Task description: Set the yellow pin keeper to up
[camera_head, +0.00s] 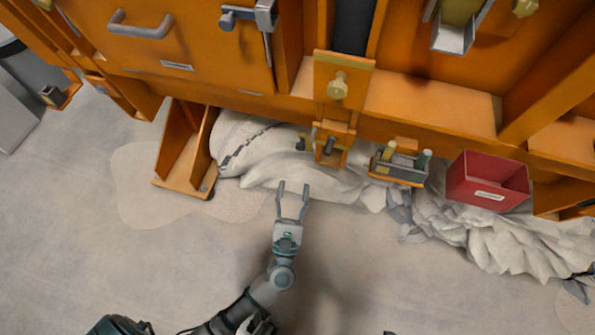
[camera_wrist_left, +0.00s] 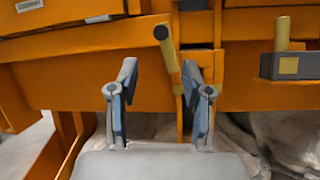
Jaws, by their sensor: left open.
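A small yellow bar with a dark end (camera_head: 302,141), which looks like the pin keeper, is on the left side of a small orange bracket (camera_head: 333,150) low on the orange frame. In the left wrist view the yellow bar (camera_wrist_left: 167,50) leans, its dark round end up and toward the camera, ahead of the fingers. My left gripper (camera_head: 293,188) is open and empty, fingers pointing at the frame, a little below and left of the bracket. In the wrist view its fingers (camera_wrist_left: 160,72) show on both sides, with the bar's lower part near the right fingertip. Contact cannot be told.
A yellow knob (camera_head: 338,86) sits on an orange plate above the bracket. Right of it are a grey box with upright pins (camera_head: 399,168) and a red bin (camera_head: 487,182). Pale sandbags (camera_head: 260,150) lie under the frame. The floor in front is clear.

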